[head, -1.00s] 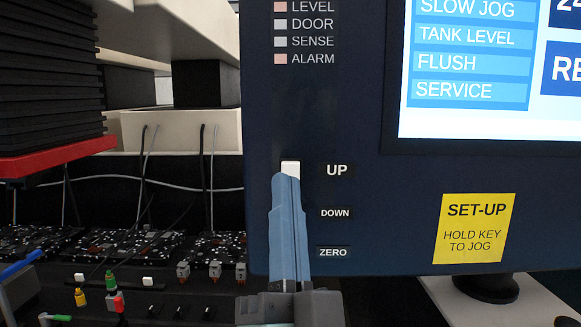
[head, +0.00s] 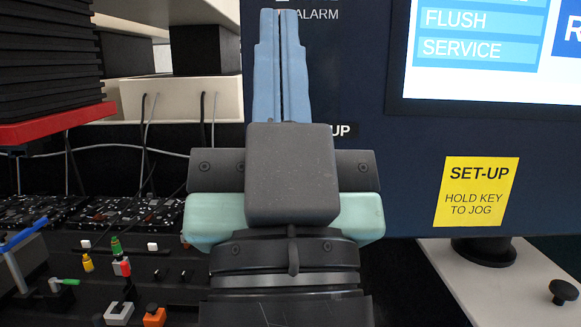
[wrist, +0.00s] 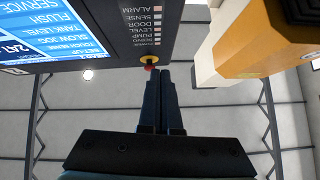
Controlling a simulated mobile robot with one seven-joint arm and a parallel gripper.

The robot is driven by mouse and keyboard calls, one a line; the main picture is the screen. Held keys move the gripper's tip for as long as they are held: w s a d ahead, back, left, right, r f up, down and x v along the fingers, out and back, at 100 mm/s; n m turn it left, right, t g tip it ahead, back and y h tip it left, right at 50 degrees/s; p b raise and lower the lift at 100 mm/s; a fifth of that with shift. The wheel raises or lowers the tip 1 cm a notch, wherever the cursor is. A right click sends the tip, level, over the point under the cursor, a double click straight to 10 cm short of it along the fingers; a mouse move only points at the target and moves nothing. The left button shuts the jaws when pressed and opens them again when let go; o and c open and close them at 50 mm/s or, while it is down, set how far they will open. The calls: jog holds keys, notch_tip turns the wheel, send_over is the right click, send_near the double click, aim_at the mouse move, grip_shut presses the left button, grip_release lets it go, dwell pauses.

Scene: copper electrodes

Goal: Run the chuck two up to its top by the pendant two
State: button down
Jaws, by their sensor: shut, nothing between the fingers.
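The dark blue control panel (head: 410,135) fills the right of the head view, with a bright screen (head: 480,60) at its upper right. My gripper (head: 279,14) is in front of its left part, fingers up and pressed together, holding nothing. The UP label (head: 343,130) shows partly beside my gripper; the keys and the DOWN and ZERO labels are hidden. In the wrist view the closed fingers (wrist: 160,72) point toward a red button on a yellow base (wrist: 149,62) at the panel's edge. I cannot tell which part is chuck two.
A black ribbed stack over a red plate (head: 50,125) hangs at the left. Below lies a dark bench with circuit boards (head: 110,212) and small coloured parts. A yellow SET-UP label (head: 477,192) is on the panel. An orange and white machine (wrist: 260,45) shows in the wrist view.

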jog(key=shift+s+d+r+h, duration=0.4)
jog(key=shift+s+r+h, duration=0.25)
jog(key=shift+r+h, duration=0.1)
dwell(1.5)
